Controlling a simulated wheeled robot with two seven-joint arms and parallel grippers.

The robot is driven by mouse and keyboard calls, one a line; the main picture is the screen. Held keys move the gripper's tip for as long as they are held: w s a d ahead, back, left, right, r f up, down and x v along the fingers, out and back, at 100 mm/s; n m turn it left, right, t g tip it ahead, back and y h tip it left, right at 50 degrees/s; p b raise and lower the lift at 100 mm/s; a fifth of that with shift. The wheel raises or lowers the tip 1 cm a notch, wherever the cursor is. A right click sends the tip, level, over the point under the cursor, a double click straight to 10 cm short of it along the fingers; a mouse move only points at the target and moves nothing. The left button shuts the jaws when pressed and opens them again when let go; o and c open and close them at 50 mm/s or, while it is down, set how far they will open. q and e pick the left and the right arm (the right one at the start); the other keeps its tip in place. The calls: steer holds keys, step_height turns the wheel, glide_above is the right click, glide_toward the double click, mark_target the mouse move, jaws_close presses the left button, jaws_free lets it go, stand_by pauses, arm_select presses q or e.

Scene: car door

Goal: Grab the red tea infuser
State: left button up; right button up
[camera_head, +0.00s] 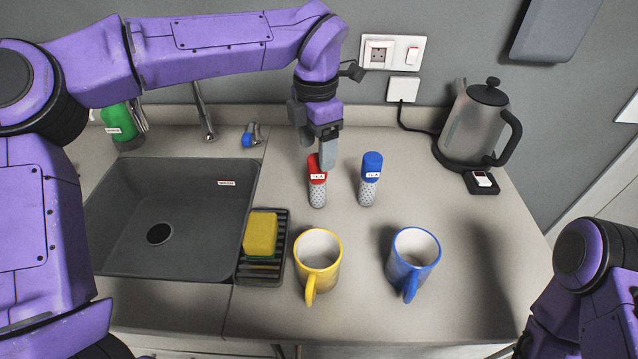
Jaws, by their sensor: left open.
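The red tea infuser (317,185) stands upright on the counter, with a red top, a white label and a perforated metal lower part. My left gripper (327,162) comes down from above at its red top. Its fingers are open and overlap the top's right side in the picture; I cannot tell whether they touch it. A blue tea infuser (371,178) stands upright just to the right. My right arm shows at the lower right, but its gripper is out of view.
A yellow mug (318,262) and a blue mug (412,260) stand in front. A sponge (260,233) lies on a black rack (262,272) beside the sink (170,215). A kettle (474,125) stands at the back right.

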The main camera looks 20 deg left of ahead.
mark_target(317, 158)
arm_select(q)
step_height(317, 158, down, 5)
steer(key=shift+f+p, duration=0.15)
steer(key=shift+p, duration=0.3)
jaws_close()
